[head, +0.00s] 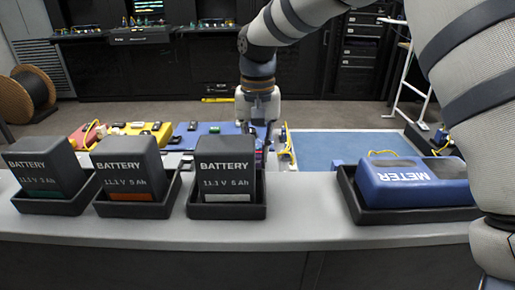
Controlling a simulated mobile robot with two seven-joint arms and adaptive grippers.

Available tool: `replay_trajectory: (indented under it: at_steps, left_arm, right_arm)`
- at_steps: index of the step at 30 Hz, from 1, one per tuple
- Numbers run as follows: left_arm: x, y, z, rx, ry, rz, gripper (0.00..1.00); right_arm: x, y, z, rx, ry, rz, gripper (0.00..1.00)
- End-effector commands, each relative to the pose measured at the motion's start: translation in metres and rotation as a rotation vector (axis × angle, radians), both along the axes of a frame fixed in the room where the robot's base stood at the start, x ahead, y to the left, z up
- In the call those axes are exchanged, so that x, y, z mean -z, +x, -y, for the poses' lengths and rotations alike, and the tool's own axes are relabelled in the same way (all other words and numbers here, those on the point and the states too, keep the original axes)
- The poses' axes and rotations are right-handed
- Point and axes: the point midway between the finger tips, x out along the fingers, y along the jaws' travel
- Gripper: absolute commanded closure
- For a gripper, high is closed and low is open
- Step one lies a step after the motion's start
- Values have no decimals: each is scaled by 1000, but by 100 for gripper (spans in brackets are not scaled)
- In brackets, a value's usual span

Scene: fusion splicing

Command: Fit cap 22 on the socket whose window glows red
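One gripper (262,132) points down over the far work surface, behind the rightmost battery; its arm comes in from the top right, so I take it as my right. Its fingertips are partly hidden by the battery, and I cannot tell whether they hold anything. Small pink and purple parts show just below it, too small to make out. Cap 22 cannot be picked out, and no socket window glowing red can be made out. My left gripper is not in view.
Three dark batteries (126,165) stand in black trays on the near grey ledge (310,222). A blue meter (415,183) lies in a black tray at the right. Beyond are a yellow board (150,131), a blue board (205,130) with small dark parts, and a clear blue mat (345,148).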

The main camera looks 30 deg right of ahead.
Motion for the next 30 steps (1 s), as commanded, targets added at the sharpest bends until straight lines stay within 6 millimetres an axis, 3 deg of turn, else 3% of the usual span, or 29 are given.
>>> replay_trajectory:
  at_steps: [2,12,24,30]
  left_arm:
    - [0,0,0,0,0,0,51]
    - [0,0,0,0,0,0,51]
    - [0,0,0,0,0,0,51]
    - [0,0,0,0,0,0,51]
  right_arm:
    - [0,0,0,0,0,0,64]
    - [-6,1,0,0,0,2,64]
    - [-102,1,0,0,-2,5,64]
    - [-120,0,0,-1,0,1,64]
